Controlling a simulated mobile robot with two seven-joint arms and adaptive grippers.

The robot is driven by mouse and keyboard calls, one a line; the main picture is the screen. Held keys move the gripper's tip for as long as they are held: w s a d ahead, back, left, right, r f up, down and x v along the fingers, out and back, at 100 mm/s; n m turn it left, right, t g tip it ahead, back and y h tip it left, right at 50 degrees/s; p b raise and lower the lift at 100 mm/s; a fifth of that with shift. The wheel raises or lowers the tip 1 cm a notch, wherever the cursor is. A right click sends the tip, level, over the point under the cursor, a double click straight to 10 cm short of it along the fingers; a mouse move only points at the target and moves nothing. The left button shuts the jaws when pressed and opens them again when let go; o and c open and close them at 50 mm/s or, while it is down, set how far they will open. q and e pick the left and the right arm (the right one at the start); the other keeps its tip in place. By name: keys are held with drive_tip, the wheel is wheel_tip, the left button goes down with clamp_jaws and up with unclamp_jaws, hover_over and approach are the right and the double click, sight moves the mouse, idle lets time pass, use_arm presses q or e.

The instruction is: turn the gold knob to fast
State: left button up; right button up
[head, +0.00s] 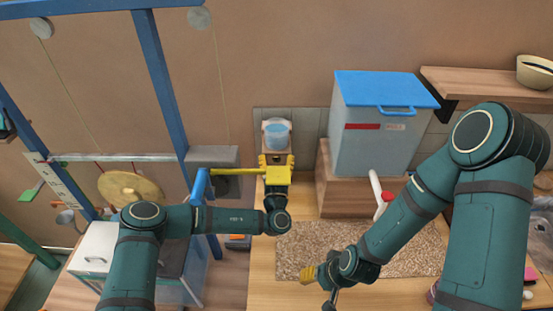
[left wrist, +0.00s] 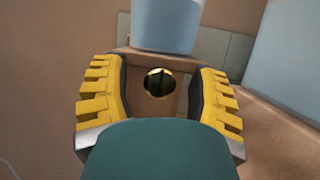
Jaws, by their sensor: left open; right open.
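The gold knob (left wrist: 158,83) shows in the left wrist view as a round, shiny, dark-centred disc on a brown wooden face. It sits between the two yellow fingers of my left gripper (left wrist: 160,78), with gaps on both sides. In the head view my left gripper (head: 276,162) is open below a light-blue container (head: 276,134), and its fingers hide the knob there. No speed marking can be read. My right gripper (head: 308,275) is open over the speckled mat, away from the knob.
The light-blue container also shows above the knob in the left wrist view (left wrist: 166,24). A large blue-lidded bin (head: 378,125) stands to the right on a wooden block. A white spout with a red part (head: 382,195) sticks out below it.

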use_arm(q)
clamp_jaws()
drive_tip(key=shift+n, duration=0.4)
drive_tip(key=n+y, duration=0.2)
drive_tip(key=n, duration=0.1)
drive_tip(key=shift+f+n, duration=0.1)
drive_tip(key=shift+n, duration=0.2)
drive_tip(key=shift+n+g+y, duration=0.35)
drive_tip(key=shift+n+y, duration=0.35)
drive_tip(key=shift+n, duration=0.65)
drive_tip(key=shift+n+g+y, duration=0.35)
drive_tip(key=shift+n+y, duration=0.35)
drive_tip(key=shift+n, duration=0.65)
unclamp_jaws()
